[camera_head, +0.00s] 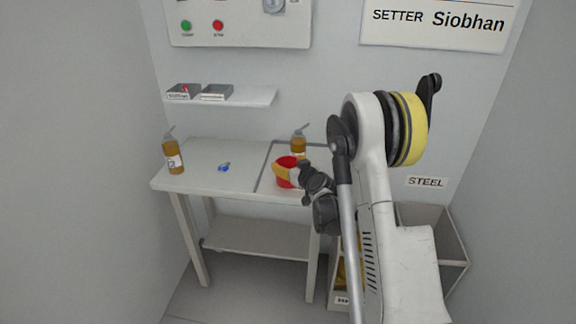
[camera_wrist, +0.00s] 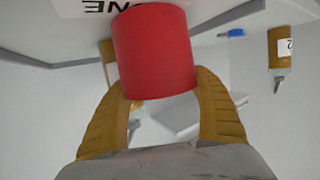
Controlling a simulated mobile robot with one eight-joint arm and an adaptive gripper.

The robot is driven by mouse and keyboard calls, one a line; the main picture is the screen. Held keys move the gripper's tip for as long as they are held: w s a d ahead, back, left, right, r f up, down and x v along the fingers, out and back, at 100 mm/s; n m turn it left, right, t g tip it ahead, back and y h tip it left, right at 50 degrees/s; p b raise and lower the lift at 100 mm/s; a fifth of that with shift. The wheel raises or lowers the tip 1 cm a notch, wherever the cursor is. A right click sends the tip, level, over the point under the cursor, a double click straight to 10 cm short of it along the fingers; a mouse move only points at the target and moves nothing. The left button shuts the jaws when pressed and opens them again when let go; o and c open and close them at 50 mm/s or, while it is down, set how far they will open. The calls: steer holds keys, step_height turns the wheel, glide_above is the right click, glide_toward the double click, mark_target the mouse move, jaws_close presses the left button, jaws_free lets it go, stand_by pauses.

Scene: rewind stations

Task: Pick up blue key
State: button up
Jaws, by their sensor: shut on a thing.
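The blue key (camera_head: 224,167) lies on the bare left part of the white table, apart from my gripper. It also shows in the wrist view (camera_wrist: 231,33) at the upper right. My gripper (camera_head: 284,173) is over the right part of the table, to the right of the key. In the wrist view its two yellow fingers (camera_wrist: 161,88) are shut on a red cylinder (camera_wrist: 152,45), one on each side. The red cylinder also shows in the head view (camera_head: 289,161). Whether it touches the table is unclear.
An amber bottle (camera_head: 173,157) stands at the table's left end. Another amber bottle (camera_head: 299,144) stands behind the red cylinder. A wall shelf (camera_head: 246,97) holds small grey trays above the table (camera_head: 202,180). A grey bin (camera_head: 452,240) is at the right, under a STEEL label.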

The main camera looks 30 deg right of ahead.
steer(key=o, duration=1)
steer(key=shift+f, duration=0.1)
steer(key=o, duration=0.4)
